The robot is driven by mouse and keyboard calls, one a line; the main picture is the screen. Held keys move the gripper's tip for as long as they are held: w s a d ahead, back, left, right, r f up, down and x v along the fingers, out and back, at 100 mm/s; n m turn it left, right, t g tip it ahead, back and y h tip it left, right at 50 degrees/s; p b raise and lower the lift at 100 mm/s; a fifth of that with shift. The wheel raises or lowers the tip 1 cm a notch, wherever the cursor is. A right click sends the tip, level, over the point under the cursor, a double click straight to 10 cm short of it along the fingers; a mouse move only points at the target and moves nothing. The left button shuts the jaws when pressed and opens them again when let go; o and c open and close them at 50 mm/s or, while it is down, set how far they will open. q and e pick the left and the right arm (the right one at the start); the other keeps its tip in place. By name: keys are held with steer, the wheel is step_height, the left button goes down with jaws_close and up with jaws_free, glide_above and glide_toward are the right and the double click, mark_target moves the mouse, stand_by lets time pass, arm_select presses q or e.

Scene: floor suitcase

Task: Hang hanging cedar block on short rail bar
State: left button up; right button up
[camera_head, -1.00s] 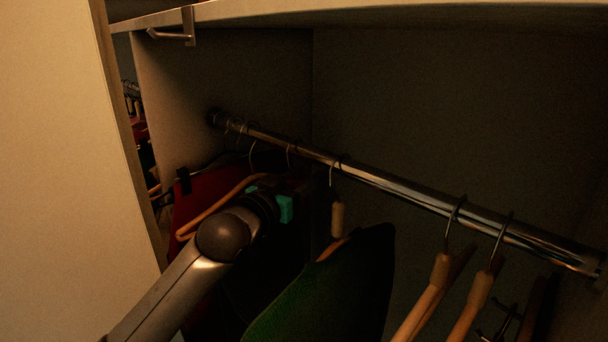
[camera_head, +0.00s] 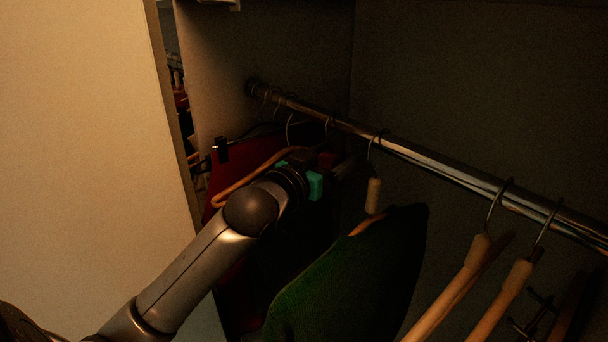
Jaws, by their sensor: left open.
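A chrome rail bar (camera_head: 420,156) runs across the closet from back left to front right. My left gripper (camera_head: 302,172), with teal finger pads, is open below the rail among the hanging things. A small reddish-brown shape (camera_head: 327,160) shows right beside its fingers, under a thin hook (camera_head: 328,128) on the rail. It may be the cedar block, but the dark hides its outline and whether the fingers touch it. A pale wooden piece (camera_head: 373,196) hangs from another hook to the right; it may be a hanger neck. My right gripper is not in view.
A green garment (camera_head: 350,275) hangs close to the right of my left arm. A red garment (camera_head: 232,165) and a wooden hanger (camera_head: 246,178) are at the left. Bare hangers (camera_head: 452,290) hang at the right. A pale panel (camera_head: 85,150) fills the left side.

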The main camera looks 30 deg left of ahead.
arm_select(q)
steer(key=s, duration=0.8)
steer(key=shift+s+a+b, duration=0.3)
steer(key=shift+s+b, duration=0.05)
steer(key=shift+b, duration=0.05)
steer(key=shift+s+a+p, duration=0.2)
steer(key=shift+s+p, duration=2.3)
steer(key=shift+p, duration=0.15)
